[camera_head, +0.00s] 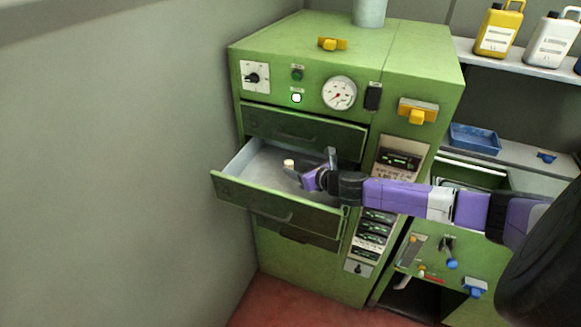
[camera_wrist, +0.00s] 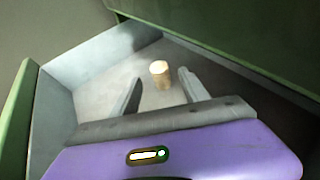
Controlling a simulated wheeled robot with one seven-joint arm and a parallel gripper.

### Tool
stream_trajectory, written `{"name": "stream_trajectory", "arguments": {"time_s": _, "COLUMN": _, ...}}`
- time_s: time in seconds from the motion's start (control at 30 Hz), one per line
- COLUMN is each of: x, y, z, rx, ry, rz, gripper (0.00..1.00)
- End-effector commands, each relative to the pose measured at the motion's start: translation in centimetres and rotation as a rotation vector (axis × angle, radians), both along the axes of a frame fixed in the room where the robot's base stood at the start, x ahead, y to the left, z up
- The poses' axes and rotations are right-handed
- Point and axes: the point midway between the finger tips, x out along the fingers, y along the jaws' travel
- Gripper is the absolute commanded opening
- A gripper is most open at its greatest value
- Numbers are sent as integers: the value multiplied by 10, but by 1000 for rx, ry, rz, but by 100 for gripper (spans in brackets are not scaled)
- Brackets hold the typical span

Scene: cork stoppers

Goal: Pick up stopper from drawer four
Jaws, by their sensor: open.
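The cork stopper (camera_head: 289,163) is a small tan cylinder with a pale top inside the pulled-out drawer four (camera_head: 225,183). In the wrist view the stopper (camera_wrist: 161,76) stands upright, just beyond and between the fingertips. My gripper (camera_head: 318,168) reaches into the drawer from the right, low over its floor. In the wrist view my gripper (camera_wrist: 157,88) is open, with one grey finger on each side of the stopper's line. I cannot tell whether the stopper's near end lies between the tips.
The green cabinet (camera_head: 310,60) stands beside a grey wall (camera_head: 120,160). The shut drawer (camera_head: 300,133) marked five is just above the open one. The drawer's side walls (camera_wrist: 85,65) enclose the gripper. A blue tray (camera_head: 475,138) lies on a shelf at right.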

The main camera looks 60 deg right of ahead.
Motion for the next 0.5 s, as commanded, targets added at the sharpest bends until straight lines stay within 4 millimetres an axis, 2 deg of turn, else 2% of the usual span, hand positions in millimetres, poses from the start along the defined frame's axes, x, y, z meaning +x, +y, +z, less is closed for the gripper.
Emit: {"name": "stream_trajectory", "arguments": {"time_s": 0.5, "x": 44, "y": -22, "z": -17, "rx": 0, "ry": 1, "rz": -1, "gripper": 53}}
